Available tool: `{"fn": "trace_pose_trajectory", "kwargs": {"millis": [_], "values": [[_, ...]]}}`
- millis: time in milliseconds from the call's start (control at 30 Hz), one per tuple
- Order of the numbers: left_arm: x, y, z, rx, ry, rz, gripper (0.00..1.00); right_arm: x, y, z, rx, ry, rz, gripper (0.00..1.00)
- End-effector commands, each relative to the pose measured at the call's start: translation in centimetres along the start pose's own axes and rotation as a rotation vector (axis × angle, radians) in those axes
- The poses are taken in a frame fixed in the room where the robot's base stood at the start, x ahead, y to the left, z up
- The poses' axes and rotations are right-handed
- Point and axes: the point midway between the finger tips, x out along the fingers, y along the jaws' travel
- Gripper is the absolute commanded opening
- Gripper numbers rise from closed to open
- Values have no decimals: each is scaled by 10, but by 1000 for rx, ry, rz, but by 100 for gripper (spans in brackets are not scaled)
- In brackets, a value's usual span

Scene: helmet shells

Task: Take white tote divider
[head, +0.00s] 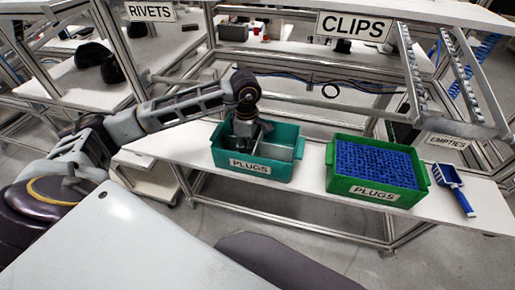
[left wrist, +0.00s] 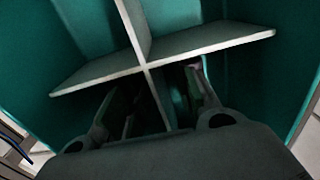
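The white divider (left wrist: 195,47) is a cross of thin panels standing inside the teal tote; a corner of it also shows in the head view (head: 284,152). My left gripper (head: 246,138) reaches down into this tote from above. In the left wrist view its two fingers (left wrist: 155,100) are apart, one on each side of a divider panel near the cross's centre. I cannot tell whether they touch the panel. The fingertips are partly dark and hidden. My right gripper is not in view.
A green tote (head: 330,165) full of blue plugs stands to the right on the same shelf (head: 300,195). Metal rails and the CLIPS shelf (head: 355,28) are behind and above.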

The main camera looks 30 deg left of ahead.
Motion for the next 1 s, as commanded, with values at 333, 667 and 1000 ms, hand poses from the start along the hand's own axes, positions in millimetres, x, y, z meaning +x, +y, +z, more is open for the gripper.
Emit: {"fn": "trace_pose_trajectory", "kwargs": {"millis": [333, 667, 1000], "values": [[0, 0, 0, 0, 0, 0, 0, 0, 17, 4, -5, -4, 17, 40], [0, 0, 0, 0, -1, 0, 0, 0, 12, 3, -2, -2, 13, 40], [-9, 1, -2, -2, 0, 1, 0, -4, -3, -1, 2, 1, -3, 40]]}}
